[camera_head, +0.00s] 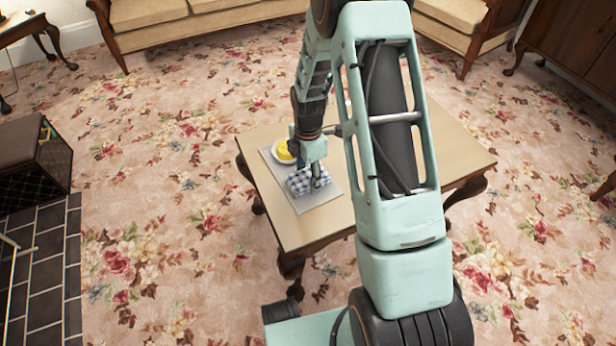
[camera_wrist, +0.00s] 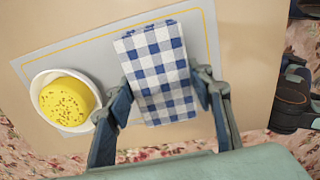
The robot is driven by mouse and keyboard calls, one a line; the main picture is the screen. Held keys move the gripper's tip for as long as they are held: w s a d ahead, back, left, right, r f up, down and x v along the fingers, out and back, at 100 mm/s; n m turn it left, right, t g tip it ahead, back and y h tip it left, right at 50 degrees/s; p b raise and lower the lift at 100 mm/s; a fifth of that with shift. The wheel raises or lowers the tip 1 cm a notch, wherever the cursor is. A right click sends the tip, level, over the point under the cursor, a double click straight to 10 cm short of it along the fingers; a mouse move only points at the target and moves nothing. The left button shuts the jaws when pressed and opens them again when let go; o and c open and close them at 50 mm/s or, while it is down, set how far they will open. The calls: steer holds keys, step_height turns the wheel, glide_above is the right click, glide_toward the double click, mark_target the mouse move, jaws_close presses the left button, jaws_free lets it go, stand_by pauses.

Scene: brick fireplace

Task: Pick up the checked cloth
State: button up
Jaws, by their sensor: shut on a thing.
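The checked cloth (camera_wrist: 158,70) is blue and white, folded into an oblong. In the wrist view it lies between the two fingers of my gripper (camera_wrist: 164,88), which is shut on its sides. In the head view the cloth (camera_head: 298,184) shows under my gripper (camera_head: 312,180), over the grey mat on the table. My arm hides part of the table. I cannot tell whether the cloth touches the mat.
A grey mat (camera_head: 321,196) with a yellow line lies on the wooden table (camera_head: 310,229). A white bowl (camera_wrist: 36,84) holding something yellow and speckled (camera_wrist: 66,101) stands on the mat, left of the cloth and close to my left finger. Sofas (camera_head: 187,25) stand behind.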

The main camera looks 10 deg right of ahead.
mark_target(308, 176)
steer(key=shift+r, duration=0.45)
step_height(308, 176, up, 3)
steer(key=shift+f+p, duration=0.15)
steer(key=shift+p, duration=0.75)
steer(key=s+r+p, duration=0.2)
steer(key=s+r, duration=0.2)
steer(key=s, duration=0.3)
steer(key=s+a+r+p, duration=0.1)
steer(key=s+r+p, duration=0.1)
steer(key=s+r, duration=0.3)
steer(key=shift+s, duration=1)
